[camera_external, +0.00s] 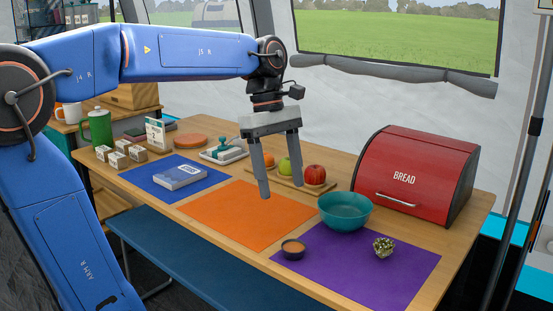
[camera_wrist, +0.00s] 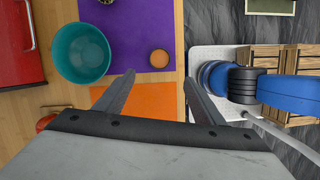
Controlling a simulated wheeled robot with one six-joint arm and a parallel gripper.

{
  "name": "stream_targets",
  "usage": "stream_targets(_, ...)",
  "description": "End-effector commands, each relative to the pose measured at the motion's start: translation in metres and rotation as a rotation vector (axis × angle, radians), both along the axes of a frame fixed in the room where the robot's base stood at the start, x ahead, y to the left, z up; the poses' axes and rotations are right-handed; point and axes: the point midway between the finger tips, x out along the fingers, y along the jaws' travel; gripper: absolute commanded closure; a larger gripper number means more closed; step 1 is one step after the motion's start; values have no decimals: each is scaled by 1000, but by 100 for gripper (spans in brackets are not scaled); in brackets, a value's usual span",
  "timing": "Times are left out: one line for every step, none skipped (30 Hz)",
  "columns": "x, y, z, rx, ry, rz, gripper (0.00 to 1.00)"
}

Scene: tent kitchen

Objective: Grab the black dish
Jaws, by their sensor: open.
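The black dish (camera_external: 293,251) is a small dark bowl with an orange-brown inside. It sits upright on the purple mat (camera_external: 345,282), near the mat's left corner. In the wrist view the dish (camera_wrist: 159,59) appears just beyond and between the fingertips. My gripper (camera_external: 282,192) is open and empty, pointing down above the orange mat (camera_external: 235,218). It is higher than the dish and apart from it. Its two fingers also show spread in the wrist view (camera_wrist: 160,78).
A teal bowl (camera_external: 345,211) stands close behind the dish, and a small plant (camera_external: 384,247) is to its right. A red bread box (camera_external: 414,177) and a board with fruit (camera_external: 300,182) are farther back. A blue bench (camera_external: 210,255) runs along the table's front.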

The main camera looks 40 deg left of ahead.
Motion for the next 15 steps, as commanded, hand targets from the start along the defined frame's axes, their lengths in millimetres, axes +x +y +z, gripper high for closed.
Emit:
stream_targets(-1, -3, -9, 0, 3, -2, 37)
stream_targets(-1, -4, -14, 0, 2, -3, 37)
stream_targets(-2, -6, -21, 0, 4, -2, 37)
stream_targets(-2, -7, -27, 0, 2, -1, 37)
stream_targets(-2, -9, -32, 1, 3, -2, 37)
stream_targets(-3, -11, -39, 1, 3, -2, 37)
stream_targets(-3, -12, -44, 0, 1, -2, 37)
stream_targets(-4, -14, -49, 0, 2, -3, 37)
stream_targets(-4, -15, -56, 0, 2, -3, 37)
stream_targets(-4, -17, -60, 0, 2, -3, 37)
stream_targets(-4, -18, -65, 0, 1, -2, 37)
stream_targets(-5, -19, -70, 0, 2, -1, 37)
stream_targets(-5, -20, -74, 0, 2, -1, 37)
stream_targets(-5, -21, -77, 0, 1, -1, 37)
stream_targets(-5, -22, -81, 0, -1, -2, 37)
